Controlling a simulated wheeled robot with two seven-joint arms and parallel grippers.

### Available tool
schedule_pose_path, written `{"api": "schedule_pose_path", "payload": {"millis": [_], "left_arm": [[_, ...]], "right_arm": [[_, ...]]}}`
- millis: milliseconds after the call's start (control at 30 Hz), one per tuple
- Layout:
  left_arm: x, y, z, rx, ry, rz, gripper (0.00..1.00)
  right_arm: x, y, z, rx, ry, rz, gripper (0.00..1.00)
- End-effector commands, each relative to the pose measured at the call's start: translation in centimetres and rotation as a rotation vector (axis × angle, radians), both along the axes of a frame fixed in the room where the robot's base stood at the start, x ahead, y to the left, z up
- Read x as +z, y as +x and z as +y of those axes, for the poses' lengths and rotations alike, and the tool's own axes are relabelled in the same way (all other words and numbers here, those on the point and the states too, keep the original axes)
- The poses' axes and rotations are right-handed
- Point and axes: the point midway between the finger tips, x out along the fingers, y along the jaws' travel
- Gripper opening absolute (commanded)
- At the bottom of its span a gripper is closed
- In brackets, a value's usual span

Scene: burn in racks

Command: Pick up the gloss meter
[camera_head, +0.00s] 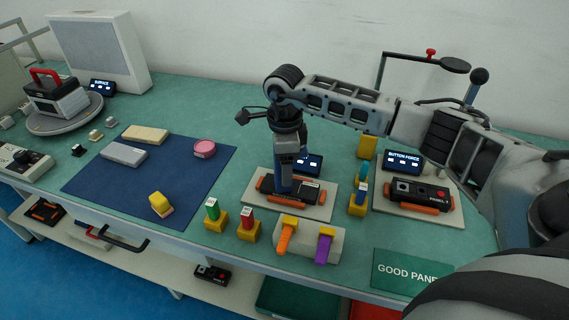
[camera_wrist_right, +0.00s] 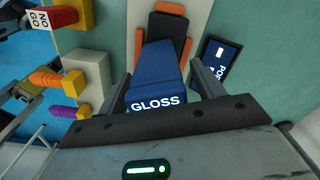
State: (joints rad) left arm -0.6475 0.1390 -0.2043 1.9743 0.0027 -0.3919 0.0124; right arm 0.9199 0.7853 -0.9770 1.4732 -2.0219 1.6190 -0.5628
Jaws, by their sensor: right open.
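The gloss meter (camera_wrist_right: 158,72) is a dark blue block with the white word GLOSS, seen in the right wrist view. In the head view the gloss meter (camera_head: 283,182) stands upright on a black and orange panel unit (camera_head: 308,192). My right gripper (camera_wrist_right: 163,88) is open, with one finger on each side of the meter's upper part. In the head view my right gripper (camera_head: 286,150) points down over the meter and hides its top. I cannot tell whether the fingers touch it. My left gripper is not in view.
A small screen (camera_head: 308,164) stands close behind the panel unit. Green (camera_head: 212,209) and red (camera_head: 247,219) gauges stand in yellow holders to the left. A grey holder (camera_head: 327,240) with orange and purple tools is in front. Another panel (camera_head: 418,193) lies at right.

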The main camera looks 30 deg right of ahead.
Motion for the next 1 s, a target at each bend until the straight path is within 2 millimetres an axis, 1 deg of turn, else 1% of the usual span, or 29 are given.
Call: {"api": "schedule_pose_path", "payload": {"millis": [100, 133, 167, 200, 267, 300, 367, 400, 633, 733, 833, 900, 1000], "left_arm": [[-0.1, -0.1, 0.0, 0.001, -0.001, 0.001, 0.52], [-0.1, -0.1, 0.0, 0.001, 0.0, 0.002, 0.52], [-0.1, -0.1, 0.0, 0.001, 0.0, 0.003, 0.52], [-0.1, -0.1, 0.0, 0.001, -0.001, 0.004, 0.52], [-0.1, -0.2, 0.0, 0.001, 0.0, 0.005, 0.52], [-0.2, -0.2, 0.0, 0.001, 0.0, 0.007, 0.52], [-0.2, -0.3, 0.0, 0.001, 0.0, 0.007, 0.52], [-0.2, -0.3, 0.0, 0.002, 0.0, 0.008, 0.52], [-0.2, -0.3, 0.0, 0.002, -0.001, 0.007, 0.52], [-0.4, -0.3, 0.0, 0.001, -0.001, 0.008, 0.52], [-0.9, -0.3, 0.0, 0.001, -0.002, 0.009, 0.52], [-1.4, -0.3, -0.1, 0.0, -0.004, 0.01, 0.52], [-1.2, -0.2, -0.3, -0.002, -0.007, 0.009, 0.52]], "right_arm": [[0.0, 0.0, 0.0, 0.001, 0.0, 0.0, 0.67], [0.0, 0.0, 0.0, 0.001, 0.0, 0.0, 0.62], [0.0, 0.0, 0.0, 0.001, 0.0, 0.0, 0.53], [0.0, 0.0, 0.0, 0.001, 0.0, 0.0, 0.42], [0.0, 0.0, 0.0, 0.001, 0.0, 0.0, 0.26], [0.0, 0.0, 0.0, 0.001, 0.0, 0.0, 0.14], [0.1, 0.0, 0.0, 0.0, 0.0, -0.001, 0.14], [0.1, 0.0, 0.0, 0.0, 0.0, -0.001, 0.1], [0.2, 0.1, 0.0, 0.0, 0.0, -0.002, 0.1], [0.7, 0.1, 0.0, 0.0, 0.0, -0.004, 0.1], [1.8, 0.1, 0.0, 0.002, 0.001, -0.006, 0.1], [3.2, 0.2, 0.0, 0.002, 0.0, -0.009, 0.1], [5.5, -1.8, 0.7, 0.007, -0.001, -0.008, 0.1]]}}
